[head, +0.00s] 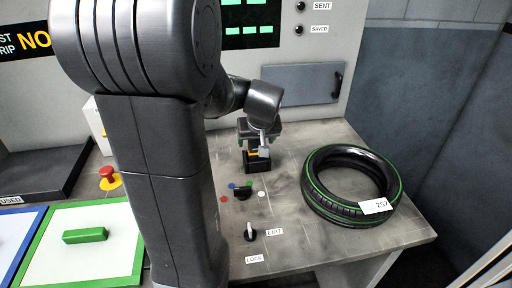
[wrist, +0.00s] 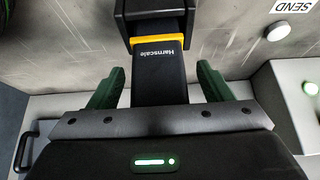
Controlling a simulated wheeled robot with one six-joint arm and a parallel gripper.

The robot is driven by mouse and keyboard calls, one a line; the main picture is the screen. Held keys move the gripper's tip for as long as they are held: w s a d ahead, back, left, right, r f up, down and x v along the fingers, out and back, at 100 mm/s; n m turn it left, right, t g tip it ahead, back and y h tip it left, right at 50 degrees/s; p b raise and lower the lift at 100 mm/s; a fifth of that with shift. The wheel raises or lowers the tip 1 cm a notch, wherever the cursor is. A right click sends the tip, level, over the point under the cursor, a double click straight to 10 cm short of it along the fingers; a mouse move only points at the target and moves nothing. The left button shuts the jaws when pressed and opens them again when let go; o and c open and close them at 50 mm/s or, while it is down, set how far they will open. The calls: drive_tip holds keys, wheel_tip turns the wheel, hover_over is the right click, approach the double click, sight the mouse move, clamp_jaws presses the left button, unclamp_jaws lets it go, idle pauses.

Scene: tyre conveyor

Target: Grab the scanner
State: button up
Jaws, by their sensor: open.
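The scanner (wrist: 158,72) is a black device with a yellow band and the word "Harnscale" on its body. In the wrist view its body lies between the two green fingers of my gripper (wrist: 159,88), with a gap on each side. In the head view the scanner (head: 257,160) stands on the grey worktop, partly hidden under my gripper (head: 262,143). My gripper is open around the scanner and not closed on it. The scanner's lower end is hidden by my gripper in the wrist view.
A tyre (head: 318,192) with a green stripe and a "257" label lies on the worktop's right. A knob (head: 250,232) and a small selector (head: 241,191) stand in front of the scanner. A red button (head: 107,174) is at left. A panel with a handle (head: 303,84) is behind.

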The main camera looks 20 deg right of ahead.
drive_tip(key=shift+w+d+f, duration=0.1)
drive_tip(key=shift+w+f, duration=0.2)
drive_tip(key=shift+f, duration=0.35)
drive_tip(key=shift+c, duration=0.2)
drive_tip(key=c, duration=1.2)
drive_tip(key=shift+o, duration=0.2)
drive_tip(key=shift+r, duration=0.1)
